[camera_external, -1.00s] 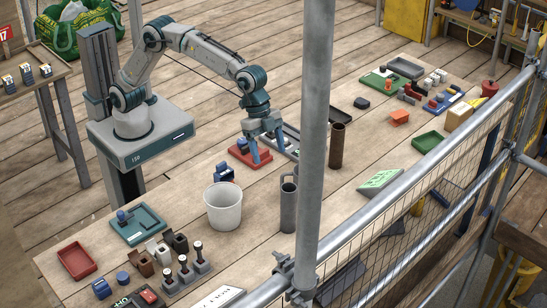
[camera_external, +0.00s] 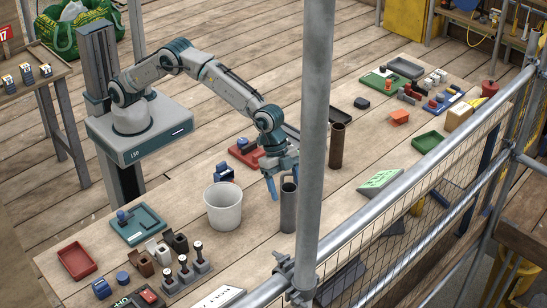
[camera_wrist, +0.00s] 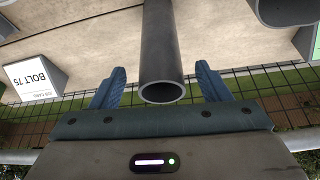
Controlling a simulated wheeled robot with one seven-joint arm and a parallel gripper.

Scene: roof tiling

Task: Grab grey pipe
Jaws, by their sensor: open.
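The grey pipe (camera_external: 288,212) stands upright on the wooden deck, just right of the white bucket. My gripper (camera_external: 282,188) is at its top end, open and pointing down. In the wrist view the grey pipe (camera_wrist: 161,45) lies between the two blue fingers of my gripper (camera_wrist: 160,72), with a gap on each side. Its open hollow end faces the camera. In the external view the scaffold pole hides part of the area right of my gripper.
The white bucket (camera_external: 223,208) stands close on the left. A brown pipe (camera_external: 337,147) stands upright behind the scaffold pole (camera_external: 314,120). A mesh guardrail (camera_external: 420,180) runs along the right.

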